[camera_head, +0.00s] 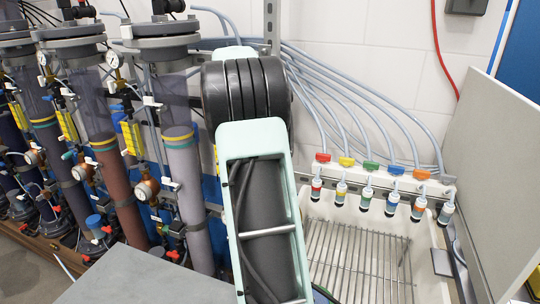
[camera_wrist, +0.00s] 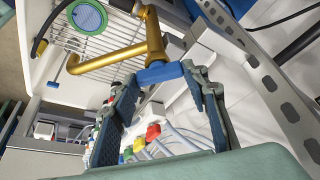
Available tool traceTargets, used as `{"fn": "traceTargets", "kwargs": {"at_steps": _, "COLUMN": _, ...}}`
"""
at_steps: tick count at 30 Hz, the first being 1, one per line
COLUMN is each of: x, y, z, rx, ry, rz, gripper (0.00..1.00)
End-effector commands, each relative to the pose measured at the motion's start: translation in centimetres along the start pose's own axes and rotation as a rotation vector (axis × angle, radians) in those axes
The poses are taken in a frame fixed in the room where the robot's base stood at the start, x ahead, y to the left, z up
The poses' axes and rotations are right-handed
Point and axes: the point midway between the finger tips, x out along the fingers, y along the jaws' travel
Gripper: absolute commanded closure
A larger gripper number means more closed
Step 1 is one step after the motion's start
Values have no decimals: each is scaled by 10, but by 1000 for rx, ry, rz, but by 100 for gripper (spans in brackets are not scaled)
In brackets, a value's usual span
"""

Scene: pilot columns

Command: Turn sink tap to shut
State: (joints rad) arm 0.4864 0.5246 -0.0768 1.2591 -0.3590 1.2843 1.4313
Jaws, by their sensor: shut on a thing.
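A brass tap (camera_wrist: 118,58) with a bent spout reaches over the sink in the wrist view. Its blue handle (camera_wrist: 160,73) lies between the two fingertips of my gripper (camera_wrist: 166,77). My gripper is shut on this handle, one blue finger on either side. In the head view my arm hides the gripper and the brass tap. The white sink (camera_head: 433,272) with its wire grate (camera_head: 360,262) shows to the right of my arm; the grate also shows in the wrist view.
Several small outlets with coloured handles, such as a red one (camera_head: 322,157), line the sink's back edge, with grey hoses (camera_head: 385,112) behind. A grey panel (camera_head: 500,165) stands at the right. Tall columns (camera_head: 185,175) stand left. A perforated metal rail (camera_wrist: 283,100) is close beside my gripper.

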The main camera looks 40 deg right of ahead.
Motion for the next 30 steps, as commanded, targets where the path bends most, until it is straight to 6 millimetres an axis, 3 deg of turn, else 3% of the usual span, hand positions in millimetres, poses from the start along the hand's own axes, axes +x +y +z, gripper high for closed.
{"fn": "traceTargets", "kwargs": {"at_steps": 6, "x": 0, "y": 0, "z": 0, "rx": 3, "ry": 0, "rz": -2, "gripper": 83}}
{"fn": "traceTargets", "kwargs": {"at_steps": 7, "x": 0, "y": 0, "z": 0, "rx": 3, "ry": 0, "rz": -2, "gripper": 55}}
{"fn": "traceTargets", "kwargs": {"at_steps": 11, "x": 0, "y": 0, "z": 0, "rx": 2, "ry": 0, "rz": -1, "gripper": 41}}
{"fn": "traceTargets", "kwargs": {"at_steps": 22, "x": -5, "y": 0, "z": 0, "rx": 1, "ry": 0, "rz": -1, "gripper": 41}}
{"fn": "traceTargets", "kwargs": {"at_steps": 30, "x": -54, "y": -1, "z": 0, "rx": 0, "ry": 1, "rz": -5, "gripper": 41}}
